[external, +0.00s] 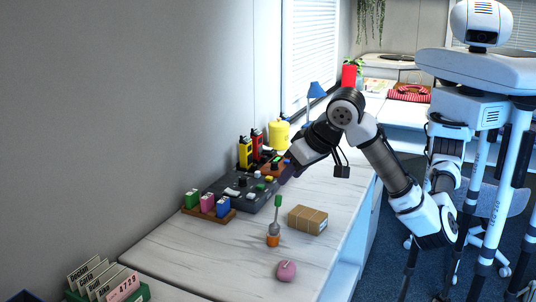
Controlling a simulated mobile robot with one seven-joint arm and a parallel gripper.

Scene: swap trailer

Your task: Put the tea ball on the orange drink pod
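An orange drink pod (273,240) stands on the white marbled counter near the middle of the picture. Directly above it is a grey rounded piece with an upright stem and green handle, which looks like the tea ball (275,228). It appears upright and resting on the pod, though the exact contact is too small to tell. My gripper (288,172) is farther back, over the right end of the dark panel, away from the pod and tea ball. Its fingers are dark and partly hidden, so I cannot tell whether they are open or shut.
A cardboard box (308,220) lies right of the pod, and a pink rounded object (286,271) is in front. A dark panel (243,191) and a brown rack (210,210) of coloured blocks stand along the wall.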

